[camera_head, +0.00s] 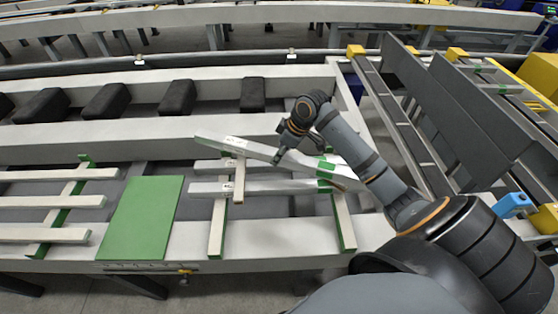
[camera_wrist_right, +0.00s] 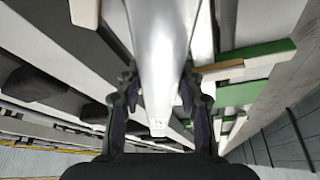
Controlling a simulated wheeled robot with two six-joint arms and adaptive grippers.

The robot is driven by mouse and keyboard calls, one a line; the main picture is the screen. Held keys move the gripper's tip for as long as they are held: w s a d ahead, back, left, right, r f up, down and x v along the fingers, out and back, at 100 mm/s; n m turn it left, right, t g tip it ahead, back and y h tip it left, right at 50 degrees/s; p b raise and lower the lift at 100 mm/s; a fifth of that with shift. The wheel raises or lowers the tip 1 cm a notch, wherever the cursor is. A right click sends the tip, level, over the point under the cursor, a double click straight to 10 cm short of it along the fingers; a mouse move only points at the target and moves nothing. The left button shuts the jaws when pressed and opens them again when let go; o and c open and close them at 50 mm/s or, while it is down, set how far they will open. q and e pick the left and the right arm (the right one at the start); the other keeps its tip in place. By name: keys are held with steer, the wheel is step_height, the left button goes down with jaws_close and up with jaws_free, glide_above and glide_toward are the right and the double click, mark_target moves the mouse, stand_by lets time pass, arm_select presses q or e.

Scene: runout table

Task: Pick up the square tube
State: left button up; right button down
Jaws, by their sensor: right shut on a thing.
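A light silver square tube (camera_head: 232,144) slants over the right-hand rack in the head view, its left end higher in the picture than its right. My right gripper (camera_head: 280,157) is shut on it near its middle. In the right wrist view the tube (camera_wrist_right: 160,55) runs between the two fingers (camera_wrist_right: 160,98). Another square tube (camera_head: 250,187) lies below it on the rack's crosswise supports. A further tube (camera_head: 208,166) is partly hidden behind the held one. My left gripper is not in view.
A green plate (camera_head: 142,215) lies left of the rack on the table (camera_head: 280,240). Several pale bars (camera_head: 50,202) lie on supports at the far left. Black blocks (camera_head: 177,98) stand along the rear channel. Tall grey plates (camera_head: 430,95) stand at the right.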

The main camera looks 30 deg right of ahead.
steer(key=s+a+r+p, duration=0.6)
steer(key=s+r+p, duration=0.3)
steer(key=s, duration=0.3)
steer(key=shift+s+r, duration=0.15)
steer(key=shift+s, duration=0.05)
steer(key=shift+w, duration=0.1)
steer(key=w+d+f+m+h+b, duration=0.15)
steer(key=w+d+m, duration=0.3)
steer(key=w, duration=0.65)
steer(key=w+a+f+m+h+b, duration=0.1)
steer(key=a+m, duration=0.1)
steer(key=a, duration=0.9)
steer(key=shift+w+a+m+t, duration=0.25)
steer(key=shift+a+m+t, duration=0.1)
steer(key=shift+a+t, duration=0.05)
